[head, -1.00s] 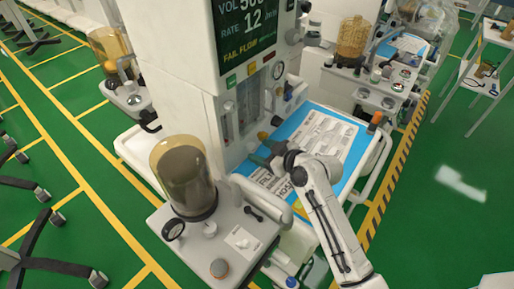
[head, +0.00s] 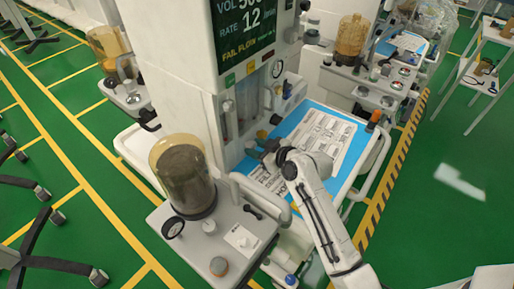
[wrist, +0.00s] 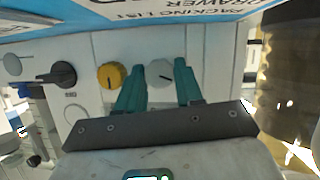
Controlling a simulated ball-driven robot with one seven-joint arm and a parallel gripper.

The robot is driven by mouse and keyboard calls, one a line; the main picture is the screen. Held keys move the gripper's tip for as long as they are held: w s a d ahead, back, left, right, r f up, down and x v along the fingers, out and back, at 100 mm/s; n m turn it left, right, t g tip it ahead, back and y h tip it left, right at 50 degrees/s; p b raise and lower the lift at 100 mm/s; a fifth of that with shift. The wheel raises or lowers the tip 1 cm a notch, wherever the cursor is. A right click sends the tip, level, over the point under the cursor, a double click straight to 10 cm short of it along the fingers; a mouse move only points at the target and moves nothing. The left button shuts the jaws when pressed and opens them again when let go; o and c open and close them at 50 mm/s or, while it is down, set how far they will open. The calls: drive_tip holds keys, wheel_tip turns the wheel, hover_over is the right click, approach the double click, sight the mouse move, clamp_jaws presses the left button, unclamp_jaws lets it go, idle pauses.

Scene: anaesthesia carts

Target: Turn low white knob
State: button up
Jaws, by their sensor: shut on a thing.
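The white knob (wrist: 158,74) is a round dial with a dark pointer line, on a pale panel in the wrist view. My gripper (wrist: 158,70) has its two teal fingers on either side of it, shut on the knob. In the head view my gripper (head: 258,151) reaches the front of the anaesthesia machine, low beside its column, and hides the white knob there.
A yellow knob (wrist: 111,76) sits just left of the fingers, with a black knob (wrist: 62,75) further left. A blue work surface (head: 295,135) with printed sheets lies close to my gripper. An amber canister (head: 183,175) stands at the left.

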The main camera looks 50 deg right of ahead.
drive_tip(key=shift+c, duration=1.1)
drive_tip(key=m+y, duration=0.2)
drive_tip(key=m, duration=0.1)
drive_tip(key=m+y, duration=0.1)
drive_tip(key=shift+d, duration=0.3)
drive_tip(key=m+y, duration=0.2)
drive_tip(key=m, duration=0.1)
drive_tip(key=shift+d, duration=0.1)
drive_tip(key=shift+f+m+t+y+b, duration=0.15)
drive_tip(key=shift+m+t+y+b, duration=0.35)
drive_tip(key=shift+m, duration=0.8)
drive_tip(key=shift+y, duration=0.4)
drive_tip(key=o, duration=1)
